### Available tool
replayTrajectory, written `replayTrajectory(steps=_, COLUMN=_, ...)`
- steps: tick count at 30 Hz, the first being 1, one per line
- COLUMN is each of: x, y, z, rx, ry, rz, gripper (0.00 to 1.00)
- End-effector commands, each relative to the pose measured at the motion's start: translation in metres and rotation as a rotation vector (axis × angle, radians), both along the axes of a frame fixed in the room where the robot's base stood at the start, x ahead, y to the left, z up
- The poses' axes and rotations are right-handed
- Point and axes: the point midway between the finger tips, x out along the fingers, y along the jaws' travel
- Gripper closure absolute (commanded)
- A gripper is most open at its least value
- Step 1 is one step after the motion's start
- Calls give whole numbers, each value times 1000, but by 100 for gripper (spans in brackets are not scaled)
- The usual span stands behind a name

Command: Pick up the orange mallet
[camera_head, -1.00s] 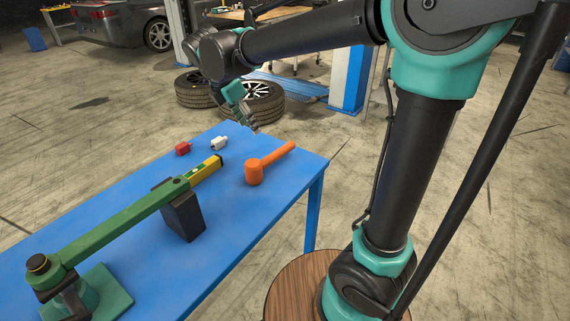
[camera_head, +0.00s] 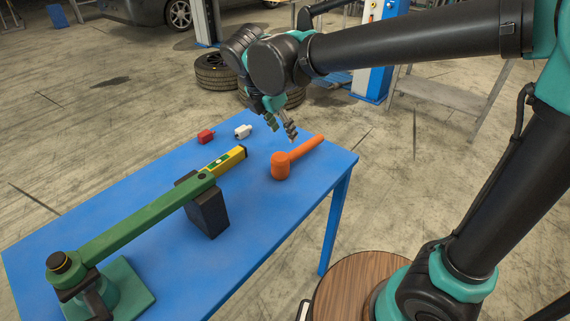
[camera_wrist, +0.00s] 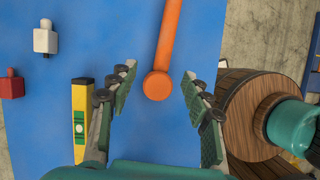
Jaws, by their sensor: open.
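The orange mallet (camera_head: 294,157) lies on the blue table (camera_head: 150,200), near its far right edge. Its round head is toward the near side and its handle points away to the right. In the wrist view the mallet (camera_wrist: 157,86) shows between the two fingers, with its head near the fingertips and its handle running up the picture. My gripper (camera_head: 280,131) is open and empty, just behind the mallet's head in the head view. In the wrist view my gripper (camera_wrist: 160,72) has its fingers spread on both sides of the mallet, apart from it.
A red block (camera_head: 205,136) and a white block (camera_head: 243,131) sit left of the mallet. A tyre (camera_head: 215,75) lies on the floor beyond the table.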

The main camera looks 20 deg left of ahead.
Motion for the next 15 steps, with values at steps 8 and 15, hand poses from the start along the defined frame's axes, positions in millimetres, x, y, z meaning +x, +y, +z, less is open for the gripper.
replayTrajectory(steps=8, x=17, y=-9, z=-46, rx=1, ry=0, rz=-2, gripper=51)
replayTrajectory(steps=15, x=21, y=-12, z=-60, rx=0, ry=0, rz=0, gripper=51)
